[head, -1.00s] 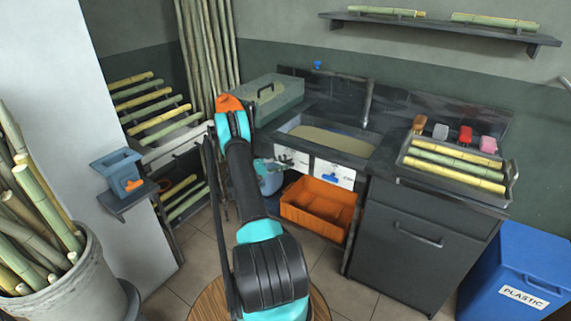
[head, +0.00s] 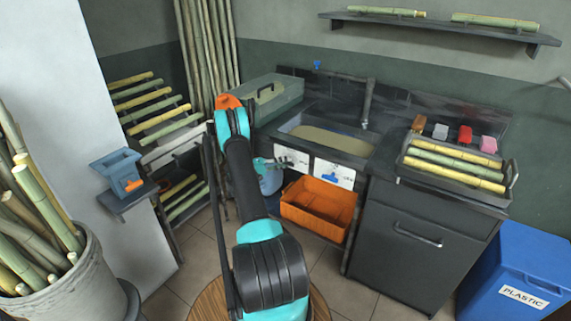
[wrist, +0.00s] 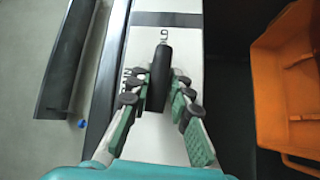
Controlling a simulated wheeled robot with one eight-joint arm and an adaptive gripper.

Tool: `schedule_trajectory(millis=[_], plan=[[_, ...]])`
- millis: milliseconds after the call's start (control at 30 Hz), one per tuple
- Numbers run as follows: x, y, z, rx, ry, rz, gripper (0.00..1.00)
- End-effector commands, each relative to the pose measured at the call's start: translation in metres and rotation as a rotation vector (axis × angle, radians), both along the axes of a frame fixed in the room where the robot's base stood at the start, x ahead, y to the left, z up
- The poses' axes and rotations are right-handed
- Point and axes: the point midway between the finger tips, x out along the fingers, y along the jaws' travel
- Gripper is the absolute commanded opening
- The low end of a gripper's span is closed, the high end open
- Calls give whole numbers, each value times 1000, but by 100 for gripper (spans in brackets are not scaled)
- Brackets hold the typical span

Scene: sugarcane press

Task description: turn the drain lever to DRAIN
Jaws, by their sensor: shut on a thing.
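The drain lever (wrist: 160,68) is a black bar on a white panel (wrist: 184,38) in the wrist view. My gripper (wrist: 160,86) is shut on it, with one finger on each side of the bar. Lettering on the panel is partly covered by the lever and fingers, so I cannot read it in full. In the head view my gripper (head: 284,163) is at the left white panel (head: 291,154) on the sink front. The lever itself is hard to make out there.
A second white panel with a blue lever (head: 330,178) is to the right. An orange crate (head: 345,213) stands below; it also shows in the wrist view (wrist: 287,50). The sink basin (head: 372,143) holds murky liquid.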

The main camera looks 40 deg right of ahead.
Motion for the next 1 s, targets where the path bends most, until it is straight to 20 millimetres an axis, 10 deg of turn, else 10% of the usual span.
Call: schedule_trajectory(millis=[1000], plan=[[-4,-1,8,345,-838,-3,0]])
